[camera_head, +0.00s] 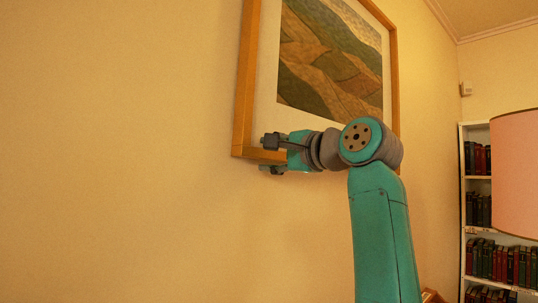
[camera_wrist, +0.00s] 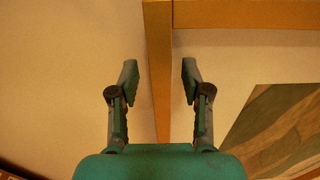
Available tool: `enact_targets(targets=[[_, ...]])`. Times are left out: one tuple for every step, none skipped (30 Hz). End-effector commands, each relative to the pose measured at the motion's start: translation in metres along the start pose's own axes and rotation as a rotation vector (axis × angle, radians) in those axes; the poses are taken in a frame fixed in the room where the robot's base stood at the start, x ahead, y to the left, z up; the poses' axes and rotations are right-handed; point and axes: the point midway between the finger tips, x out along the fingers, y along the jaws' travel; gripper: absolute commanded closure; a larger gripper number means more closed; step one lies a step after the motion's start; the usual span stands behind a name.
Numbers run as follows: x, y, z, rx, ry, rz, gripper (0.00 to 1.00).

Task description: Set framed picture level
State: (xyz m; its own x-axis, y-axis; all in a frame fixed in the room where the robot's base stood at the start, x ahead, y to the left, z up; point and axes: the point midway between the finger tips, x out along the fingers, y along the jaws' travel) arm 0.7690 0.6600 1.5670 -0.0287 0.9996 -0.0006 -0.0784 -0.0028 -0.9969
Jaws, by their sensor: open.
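The framed picture (camera_head: 243,90) hangs on the wall, with a light wooden frame, a pale mat and a painting of brown and green hills. Its top is cut off, and my arm hides part of its bottom edge. Whether it hangs level is hard to tell from this angle. My gripper (camera_head: 268,156) is at its lower left corner. In the wrist view my gripper (camera_wrist: 159,76) is open, one finger on each side of a wooden bar of the frame (camera_wrist: 160,95). Gaps show on both sides, and the corner appears just beyond the fingertips.
Bare wall (camera_head: 110,150) fills the left. A white bookcase (camera_head: 462,200) with rows of books stands at the right. A pink lampshade (camera_head: 515,175) is in front of it. A small white box (camera_head: 466,89) is high on the far wall.

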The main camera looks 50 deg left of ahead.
Motion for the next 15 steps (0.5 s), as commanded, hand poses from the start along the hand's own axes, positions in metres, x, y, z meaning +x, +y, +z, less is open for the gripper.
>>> enact_targets(targets=[[0.0027, -0.0004, 0.0003, -0.001, 0.0, 0.0, 0.52], [0.0039, -0.0004, 0.0003, -0.001, 0.0, 0.0, 0.52], [0.005, -0.0005, 0.0003, -0.001, 0.0, -0.001, 0.52], [0.0057, -0.0004, 0.0002, -0.001, 0.0, -0.001, 0.52], [0.0061, -0.0004, 0.0002, -0.001, 0.0, -0.001, 0.52], [0.0063, -0.0004, 0.0001, -0.002, 0.001, -0.001, 0.52], [0.0063, -0.0004, 0.0001, -0.001, 0.001, -0.001, 0.52], [0.0063, -0.0004, 0.0001, -0.002, 0.001, -0.001, 0.52], [0.0063, -0.0004, 0.0001, -0.001, 0.001, -0.001, 0.52], [0.0062, -0.0004, 0.0001, -0.001, 0.001, -0.001, 0.52], [0.0062, -0.0003, 0.0001, -0.001, 0.001, -0.001, 0.52], [0.0062, -0.0003, 0.0001, -0.001, 0.001, -0.001, 0.57], [0.0061, -0.0003, 0.0001, -0.001, 0.001, -0.001, 0.65], [0.0061, -0.0003, 0.0001, -0.001, 0.001, -0.001, 0.72], [0.0061, -0.0003, 0.0001, -0.001, 0.001, -0.001, 0.82]])
